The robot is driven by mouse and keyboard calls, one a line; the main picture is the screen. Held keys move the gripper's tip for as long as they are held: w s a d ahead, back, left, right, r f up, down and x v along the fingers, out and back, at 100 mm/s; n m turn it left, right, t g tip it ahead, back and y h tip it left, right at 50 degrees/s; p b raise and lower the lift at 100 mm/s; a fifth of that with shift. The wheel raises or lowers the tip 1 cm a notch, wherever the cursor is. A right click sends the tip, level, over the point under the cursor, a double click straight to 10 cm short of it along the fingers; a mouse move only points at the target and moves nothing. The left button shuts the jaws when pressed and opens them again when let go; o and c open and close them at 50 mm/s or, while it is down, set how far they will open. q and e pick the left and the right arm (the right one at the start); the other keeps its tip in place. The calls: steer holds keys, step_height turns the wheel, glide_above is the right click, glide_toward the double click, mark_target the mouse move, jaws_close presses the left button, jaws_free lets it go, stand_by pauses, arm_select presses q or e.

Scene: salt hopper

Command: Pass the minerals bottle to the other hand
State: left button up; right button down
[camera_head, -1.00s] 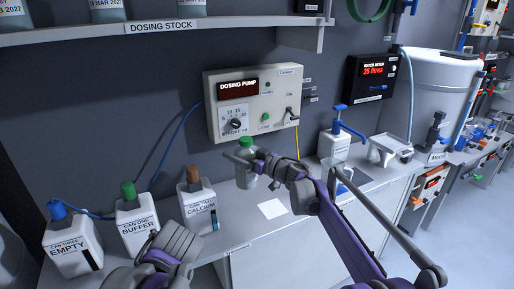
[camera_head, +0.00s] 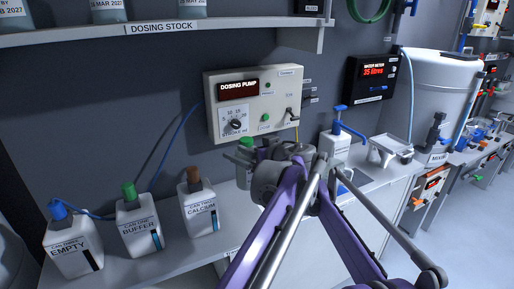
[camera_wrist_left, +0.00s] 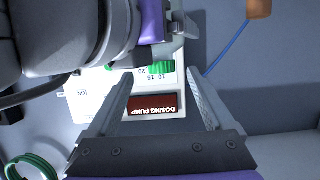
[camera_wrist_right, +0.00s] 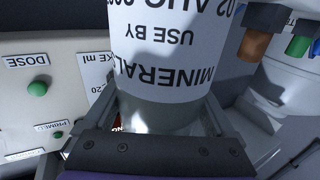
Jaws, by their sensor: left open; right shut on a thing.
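The minerals bottle (camera_wrist_right: 165,50), with its white label, is held between the fingers of my right gripper (camera_wrist_right: 165,118). In the head view its green cap (camera_head: 246,142) shows in front of the dosing pump, and most of its body is hidden behind my arms. My left gripper (camera_wrist_left: 162,85) is open and empty. In the left wrist view a green ribbed part, likely the cap (camera_wrist_left: 160,68), shows between and beyond its fingertips, with part of my right gripper beside it. In the head view my left wrist hides both sets of fingers. Whether the left fingers touch the bottle cannot be told.
The dosing pump (camera_head: 253,103) is on the wall close behind the bottle. The empty can (camera_head: 72,243), buffer can (camera_head: 138,224) and calcium can (camera_head: 198,206) stand on the left counter. A blue-topped pump bottle (camera_head: 335,145) and a small stand (camera_head: 388,150) are to the right.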

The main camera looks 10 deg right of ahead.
mark_target(250, 144)
arm_select(q)
steer(key=x, duration=0.6)
steer(key=shift+f, duration=0.1)
jaws_close()
stand_by(0.3)
steer(key=shift+s, duration=0.1)
arm_select(e)
jaws_free()
steer(key=shift+a, duration=0.1)
